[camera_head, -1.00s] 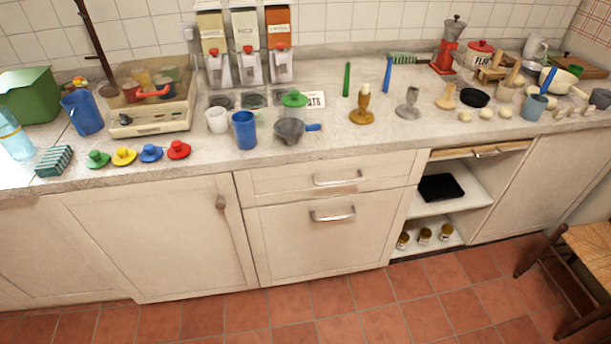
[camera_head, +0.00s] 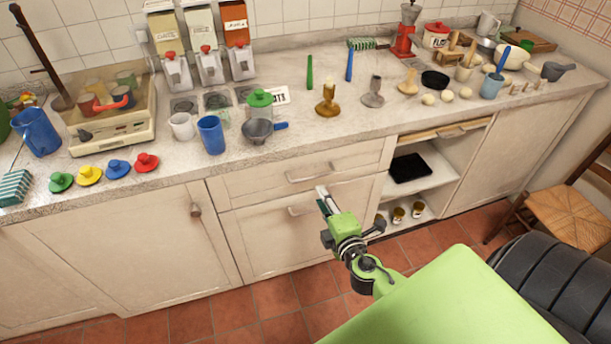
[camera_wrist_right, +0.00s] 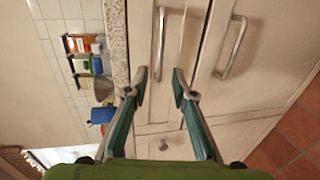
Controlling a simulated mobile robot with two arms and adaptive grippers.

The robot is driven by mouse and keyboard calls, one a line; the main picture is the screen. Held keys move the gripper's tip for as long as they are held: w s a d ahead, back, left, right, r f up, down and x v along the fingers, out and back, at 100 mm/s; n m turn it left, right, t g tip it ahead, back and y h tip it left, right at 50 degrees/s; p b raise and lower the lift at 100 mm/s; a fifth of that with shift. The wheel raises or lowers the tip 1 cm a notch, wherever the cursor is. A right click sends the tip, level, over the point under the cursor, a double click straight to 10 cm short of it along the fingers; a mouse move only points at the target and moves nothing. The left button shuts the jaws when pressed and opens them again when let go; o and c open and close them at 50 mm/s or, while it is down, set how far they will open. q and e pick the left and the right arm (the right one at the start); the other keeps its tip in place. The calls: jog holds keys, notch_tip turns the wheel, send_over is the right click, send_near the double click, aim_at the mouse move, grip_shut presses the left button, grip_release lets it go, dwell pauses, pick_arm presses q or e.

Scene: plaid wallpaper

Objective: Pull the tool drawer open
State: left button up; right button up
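Two cream drawers sit one above the other under the counter. The upper drawer (camera_head: 245,181) is shut and has a silver bar handle (camera_head: 312,175). The lower drawer (camera_head: 258,235) is shut too; its handle (camera_head: 298,209) is partly hidden by my right gripper (camera_head: 324,196). No label shows which is the tool drawer. In the right wrist view, my right gripper (camera_wrist_right: 160,82) is open and empty. The upper handle (camera_wrist_right: 159,45) lies ahead, between the fingers' lines, apart from them. The lower handle (camera_wrist_right: 232,47) is further right there. My left gripper is out of view.
The counter (camera_head: 290,150) above holds coloured lids, a blue cup (camera_head: 211,134), a funnel (camera_head: 257,131) and utensils on stands. Right of the drawers is an open shelf (camera_head: 435,185) with a black tray (camera_head: 410,168) and jars. A chair (camera_head: 565,212) stands at right.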

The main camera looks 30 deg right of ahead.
aim_at(310, 178)
jog(key=x, duration=1.1)
jog(key=shift+f, duration=0.1)
grip_shut()
